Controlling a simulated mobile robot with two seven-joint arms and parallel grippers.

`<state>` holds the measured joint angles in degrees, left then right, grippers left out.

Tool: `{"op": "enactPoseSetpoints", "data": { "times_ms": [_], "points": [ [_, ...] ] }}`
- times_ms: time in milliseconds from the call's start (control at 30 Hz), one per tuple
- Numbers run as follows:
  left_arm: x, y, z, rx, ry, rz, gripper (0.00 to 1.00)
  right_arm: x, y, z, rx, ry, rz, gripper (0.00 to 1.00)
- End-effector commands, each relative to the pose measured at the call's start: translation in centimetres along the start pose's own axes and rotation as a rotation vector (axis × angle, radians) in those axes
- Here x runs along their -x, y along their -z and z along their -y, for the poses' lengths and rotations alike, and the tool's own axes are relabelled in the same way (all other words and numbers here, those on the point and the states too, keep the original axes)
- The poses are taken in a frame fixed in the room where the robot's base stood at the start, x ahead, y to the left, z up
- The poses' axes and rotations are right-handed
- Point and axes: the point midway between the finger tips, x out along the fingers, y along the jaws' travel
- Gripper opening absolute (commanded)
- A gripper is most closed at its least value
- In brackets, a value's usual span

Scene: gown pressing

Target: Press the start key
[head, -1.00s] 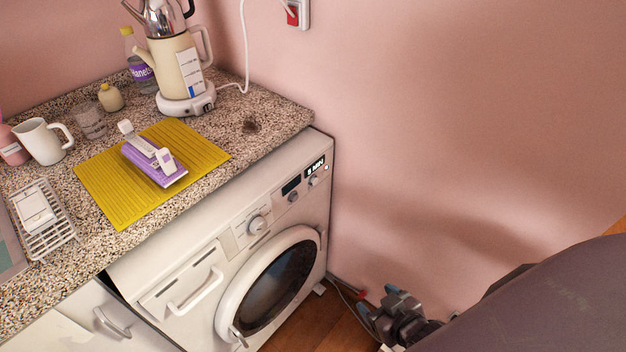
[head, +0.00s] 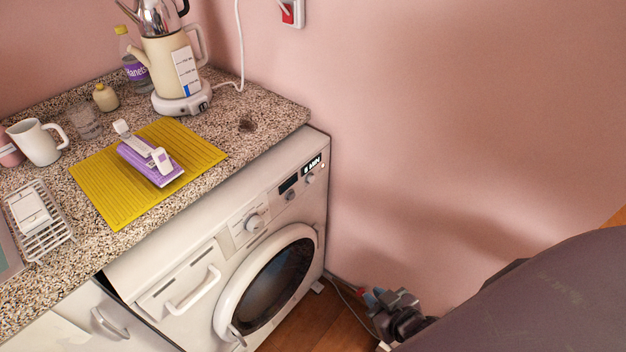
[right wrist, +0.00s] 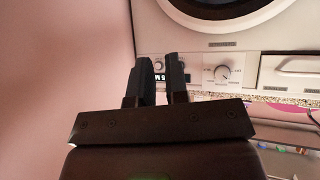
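The white washing machine (head: 190,265) stands under the counter. Its control panel has a large dial (head: 254,222), a dark display (head: 314,162) and small round controls (head: 310,179) at the right end. Lettering is too small to tell which is the start key. My right gripper (head: 378,297) is low, right of the machine near the wall, apart from the panel. In the right wrist view, where the machine appears upside down, its two fingers (right wrist: 159,62) are apart with nothing between them. My left gripper is not in view.
The speckled counter (head: 225,122) holds a yellow mat (head: 100,195) with a purple-and-white object (head: 150,160), a kettle (head: 175,75), a mug (head: 38,142) and a wire rack (head: 40,225). A pink wall (head: 450,130) is on the right. A cable runs along the floor.

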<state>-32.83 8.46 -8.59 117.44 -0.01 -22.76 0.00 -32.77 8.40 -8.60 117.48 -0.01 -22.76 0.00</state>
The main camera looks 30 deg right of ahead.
Motion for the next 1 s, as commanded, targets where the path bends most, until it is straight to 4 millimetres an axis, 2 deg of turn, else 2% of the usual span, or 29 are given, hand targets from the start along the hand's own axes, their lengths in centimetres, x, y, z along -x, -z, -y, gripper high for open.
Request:
{"op": "enactPoseSetpoints", "data": {
  "times_ms": [33, 100, 1000],
  "points": [
    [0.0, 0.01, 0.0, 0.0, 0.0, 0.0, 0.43, 0.0, 0.0, 0.0, 0.0, 0.0, 0.0, 0.07],
    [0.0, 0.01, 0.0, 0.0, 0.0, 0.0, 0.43, 0.0, 0.0, 0.0, 0.0, 0.0, 0.0, 0.0],
    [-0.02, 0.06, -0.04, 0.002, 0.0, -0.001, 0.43, -0.01, -0.03, 0.0, 0.0, 0.0, 0.001, 0.0]
  ]
}}
